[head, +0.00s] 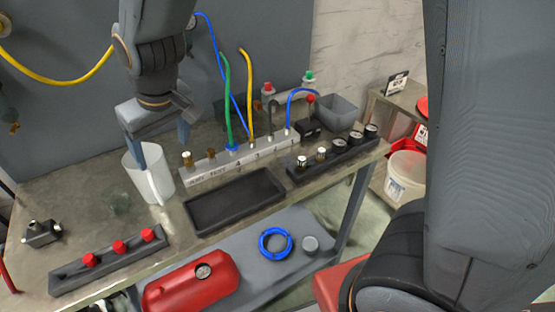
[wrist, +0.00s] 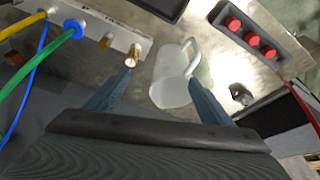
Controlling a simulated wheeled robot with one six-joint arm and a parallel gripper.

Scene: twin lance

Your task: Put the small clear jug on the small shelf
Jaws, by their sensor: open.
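The small clear jug (head: 140,180) stands upright on the workbench (head: 120,232), left of the manifold. In the wrist view the jug (wrist: 172,88) lies between and just beyond the fingers, its handle by the right finger. My gripper (head: 162,152) is open over the jug, one finger overlapping it and the other at its right side. I cannot tell whether either finger touches it. The gripper (wrist: 160,78) also shows in the wrist view. A small shelf unit (head: 380,97) stands at the back right, beyond the bench, with a sign on top.
A manifold block (head: 212,166) with coloured hoses stands right of the jug, with a black tray (head: 236,200) in front. A red-knobbed strip (head: 108,262) lies front left. Below are a red tank (head: 190,285) and blue coil (head: 275,242). A white bucket (head: 405,175) sits lower on the shelf unit.

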